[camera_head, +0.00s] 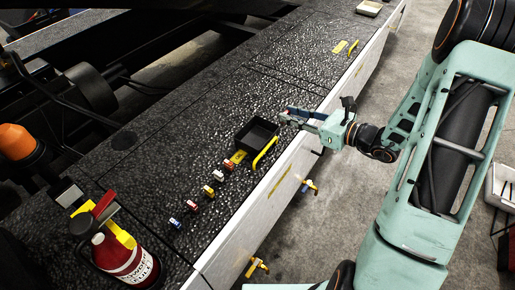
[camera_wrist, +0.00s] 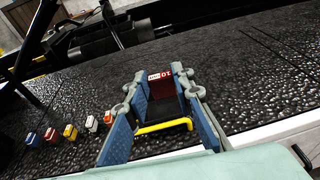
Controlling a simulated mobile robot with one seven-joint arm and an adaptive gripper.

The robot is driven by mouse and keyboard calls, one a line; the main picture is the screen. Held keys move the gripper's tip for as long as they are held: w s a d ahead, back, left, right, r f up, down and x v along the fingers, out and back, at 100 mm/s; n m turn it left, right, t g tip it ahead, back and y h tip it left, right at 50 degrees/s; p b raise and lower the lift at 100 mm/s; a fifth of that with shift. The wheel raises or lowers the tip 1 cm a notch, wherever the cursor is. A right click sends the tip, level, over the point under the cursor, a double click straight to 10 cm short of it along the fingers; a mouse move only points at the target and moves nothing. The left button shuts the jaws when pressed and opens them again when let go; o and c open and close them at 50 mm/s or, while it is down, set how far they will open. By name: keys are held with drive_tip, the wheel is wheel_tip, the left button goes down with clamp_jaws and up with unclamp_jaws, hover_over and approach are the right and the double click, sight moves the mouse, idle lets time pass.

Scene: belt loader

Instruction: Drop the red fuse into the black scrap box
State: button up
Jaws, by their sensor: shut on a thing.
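The red fuse (camera_wrist: 160,84), marked with a white "10" label, sits between my fingertips in the wrist view. My gripper (camera_wrist: 163,88) is shut on it. In the head view my gripper (camera_head: 288,114) hangs just right of the black scrap box, near the deck's edge; the fuse is too small to make out clearly there. The black scrap box (camera_head: 243,140) is an open tray on the dark deck, with a yellow bar (camera_head: 265,152) on its near side. In the wrist view the box shows behind and below the fuse, partly hidden by it and the fingers.
Several coloured fuses stand in a row left of the box, including a blue one (camera_head: 176,222) and a yellow one (camera_head: 208,190). A red extinguisher (camera_head: 125,262) stands at lower left.

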drive_tip(key=shift+m+t, duration=0.4)
drive_tip(key=shift+t, duration=0.1)
drive_tip(key=shift+w+a+f+b, duration=1.05)
drive_tip(key=shift+f+b, duration=0.75)
drive_tip(key=shift+b, duration=0.6)
drive_tip(key=shift+w+a+f+b, duration=0.7)
drive_tip(key=shift+a+f+b, duration=0.5)
drive_tip(key=shift+f+b, duration=0.95)
drive_tip(key=shift+w+a+f+b, duration=1.05)
drive_tip(key=shift+f+b, duration=0.45)
drive_tip(key=shift+b, duration=1.15)
drive_tip(key=shift+s+a, duration=0.1)
drive_tip(key=shift+s, duration=0.05)
drive_tip(key=o, duration=1)
drive_tip(key=shift+c, duration=0.2)
drive_tip(key=v, duration=1.2)
drive_tip(key=shift+r, duration=0.2)
drive_tip(key=shift+a, duration=0.15)
